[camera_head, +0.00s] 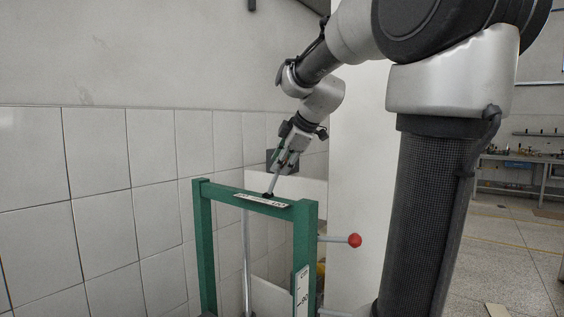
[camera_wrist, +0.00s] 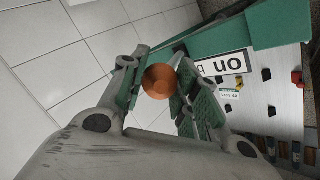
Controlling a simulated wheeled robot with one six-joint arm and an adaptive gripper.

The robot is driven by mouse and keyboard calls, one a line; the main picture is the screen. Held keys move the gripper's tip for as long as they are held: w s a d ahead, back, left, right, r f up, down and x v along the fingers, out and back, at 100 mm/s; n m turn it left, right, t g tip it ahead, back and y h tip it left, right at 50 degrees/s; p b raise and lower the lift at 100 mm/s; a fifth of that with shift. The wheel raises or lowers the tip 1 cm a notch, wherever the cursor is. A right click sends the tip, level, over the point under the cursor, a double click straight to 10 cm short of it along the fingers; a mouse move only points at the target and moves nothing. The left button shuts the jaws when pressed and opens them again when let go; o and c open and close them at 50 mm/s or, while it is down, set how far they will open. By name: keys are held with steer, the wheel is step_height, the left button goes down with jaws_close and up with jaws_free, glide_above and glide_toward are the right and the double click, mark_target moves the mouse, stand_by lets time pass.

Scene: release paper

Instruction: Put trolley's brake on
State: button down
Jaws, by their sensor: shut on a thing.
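The green trolley frame (camera_head: 202,225) stands in front of the tiled wall in the head view. A slim grey brake lever (camera_head: 271,184) rises from its top bar, beside a white label strip (camera_head: 262,200). My gripper (camera_head: 284,160) is above the top bar at the upper end of this lever. In the wrist view, my gripper (camera_wrist: 160,82) is shut on a round orange-brown knob (camera_wrist: 160,79), held between the fingers. The white label with black letters (camera_wrist: 224,66) lies on the green bar close by. Most of the lever is hidden below the knob in the wrist view.
A second lever with a red ball (camera_head: 354,241) sticks out to the right of the frame. A white tiled wall (camera_head: 100,160) stands close on the left. A workbench (camera_head: 520,165) is far back at the right, with open floor before it.

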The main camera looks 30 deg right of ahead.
steer(key=shift+s+f, duration=0.1)
steer(key=shift+f, duration=0.3)
steer(key=c, duration=1.1)
jaws_free()
steer(key=shift+o, duration=0.2)
steer(key=shift+r, duration=0.15)
steer(key=shift+r, duration=0.2)
steer(key=v, duration=1.1)
steer(key=shift+s+r, duration=0.15)
steer(key=shift+r, duration=0.05)
